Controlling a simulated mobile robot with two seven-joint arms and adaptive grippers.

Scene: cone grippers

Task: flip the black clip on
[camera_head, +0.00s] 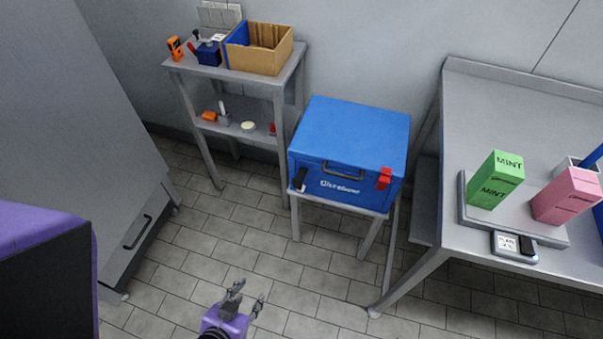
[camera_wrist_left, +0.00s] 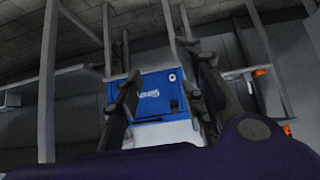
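A blue cooler box (camera_head: 350,130) with a closed lid and a grey front handle stands on a small grey stand. The black clip (camera_head: 300,179) is on the left of its front face and looks tilted outward; whether it is latched is hard to tell. A red clip (camera_head: 384,178) sits at the front right. My left gripper (camera_head: 249,293) is open and empty, in front of the cooler and apart from it. In the left wrist view, its spread fingers (camera_wrist_left: 162,92) frame the blue cooler (camera_wrist_left: 150,82), which appears upside down. My right gripper is not in view.
A grey shelf (camera_head: 237,85) with a cardboard box (camera_head: 262,52) and small tools stands left of the cooler. A grey table (camera_head: 510,110) on the right holds a green carton (camera_head: 495,180) and a pink carton (camera_head: 566,196). The tiled floor before the cooler is clear.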

